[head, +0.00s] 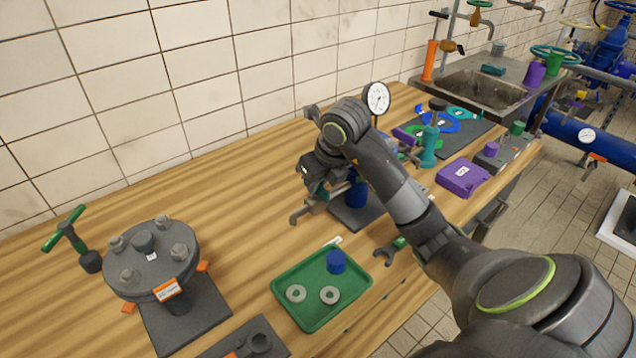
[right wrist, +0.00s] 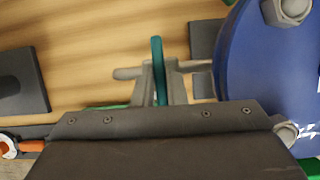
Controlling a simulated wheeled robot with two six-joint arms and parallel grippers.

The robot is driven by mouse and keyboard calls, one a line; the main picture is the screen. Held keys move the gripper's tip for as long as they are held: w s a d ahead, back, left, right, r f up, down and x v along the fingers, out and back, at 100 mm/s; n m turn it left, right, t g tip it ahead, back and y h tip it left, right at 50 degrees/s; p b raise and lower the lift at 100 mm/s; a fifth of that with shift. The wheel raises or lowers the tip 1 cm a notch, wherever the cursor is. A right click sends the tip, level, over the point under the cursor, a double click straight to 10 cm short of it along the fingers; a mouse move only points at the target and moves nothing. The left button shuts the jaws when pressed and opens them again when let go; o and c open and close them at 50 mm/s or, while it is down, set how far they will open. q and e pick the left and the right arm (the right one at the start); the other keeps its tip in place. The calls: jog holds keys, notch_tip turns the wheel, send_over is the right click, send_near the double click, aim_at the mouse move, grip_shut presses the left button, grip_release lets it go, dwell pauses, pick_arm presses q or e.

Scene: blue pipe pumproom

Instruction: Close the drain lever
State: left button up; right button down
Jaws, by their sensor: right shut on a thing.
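The drain lever (right wrist: 158,70) shows in the right wrist view as a narrow teal bar standing between my two grey fingers. In the head view my right gripper (head: 322,190) reaches down at the drain fitting, and the arm and hand hide much of it. The gripper is shut on the lever. A grey drain pipe with a bent spout (head: 298,216) sticks out to the left of the gripper. The blue body (head: 356,194) of the unit stands just to the right, on a dark base plate; its big round blue side (right wrist: 265,80) fills the right of the wrist view. My left gripper is not in view.
A green tray (head: 290,312) with two grey rings and a blue cap lies in front. A bolted grey flange (head: 150,262) stands at left. A wrench (head: 385,252), a purple box (head: 462,176) and a pressure gauge (head: 377,97) are nearby.

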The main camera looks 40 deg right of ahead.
dwell(0.3)
jog(key=c, duration=1.5)
grip_release()
jog(key=shift+r, duration=0.1)
jog(key=shift+p+v, duration=7.7)
jog(key=shift+v, duration=0.95)
